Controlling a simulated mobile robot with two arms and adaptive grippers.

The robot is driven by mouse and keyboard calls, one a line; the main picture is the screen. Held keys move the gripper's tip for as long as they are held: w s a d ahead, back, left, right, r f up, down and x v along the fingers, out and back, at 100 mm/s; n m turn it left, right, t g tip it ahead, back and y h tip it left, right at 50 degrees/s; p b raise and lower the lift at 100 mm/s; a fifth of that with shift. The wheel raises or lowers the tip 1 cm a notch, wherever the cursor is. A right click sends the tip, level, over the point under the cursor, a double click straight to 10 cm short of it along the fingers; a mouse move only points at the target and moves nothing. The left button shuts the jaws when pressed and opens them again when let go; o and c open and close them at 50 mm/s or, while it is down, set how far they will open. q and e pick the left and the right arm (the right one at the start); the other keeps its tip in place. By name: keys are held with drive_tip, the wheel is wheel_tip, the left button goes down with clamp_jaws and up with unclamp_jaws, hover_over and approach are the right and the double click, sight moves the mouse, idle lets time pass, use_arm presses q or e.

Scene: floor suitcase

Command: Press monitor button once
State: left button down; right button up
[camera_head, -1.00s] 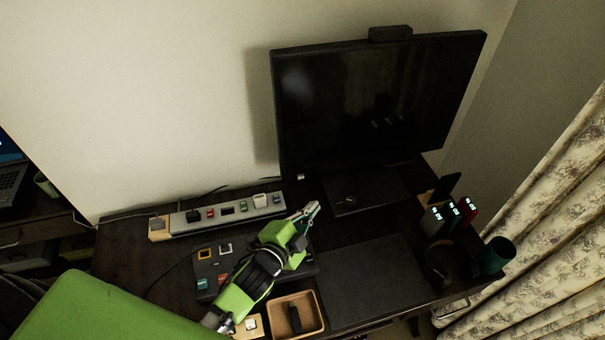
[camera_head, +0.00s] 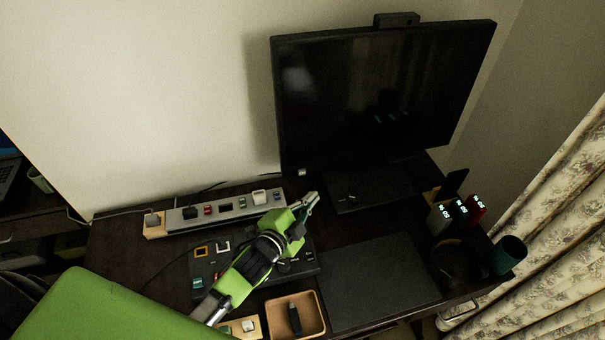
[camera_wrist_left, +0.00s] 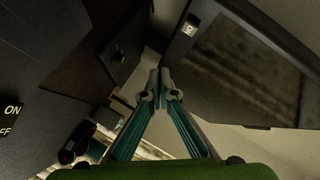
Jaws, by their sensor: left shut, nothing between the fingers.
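The monitor (camera_head: 380,90) is a large black screen, dark, on a stand at the back of the desk. It also fills the upper right of the left wrist view (camera_wrist_left: 235,75). A small pale monitor button (camera_head: 302,172) sits at its lower left corner; it shows in the wrist view (camera_wrist_left: 190,29) with a dark mark on it. My left gripper (camera_head: 313,197) is just below that corner, apart from the button. In the wrist view its teal fingers (camera_wrist_left: 161,76) meet at the tips, shut and empty. My right gripper is not in view.
A power strip (camera_head: 222,212) with several switches lies along the wall. A dark panel (camera_head: 207,267) lies under my left arm. A wooden tray (camera_head: 318,318) and dark mat (camera_head: 380,280) are in front. Digital displays (camera_head: 461,209) and a green cup (camera_head: 508,256) stand at right.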

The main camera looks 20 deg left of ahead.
sight(302, 172)
use_arm(q)
drive_tip(key=w+a, duration=0.3)
drive_tip(key=w, duration=0.2)
drive_tip(key=shift+a+b, duration=0.2)
drive_tip(key=shift+b, duration=0.2)
drive_tip(key=shift+f, duration=0.1)
idle(1.0)
drive_tip(key=shift+w+a, duration=0.1)
drive_tip(key=shift+w+a, duration=0.15)
drive_tip(key=shift+w, duration=0.1)
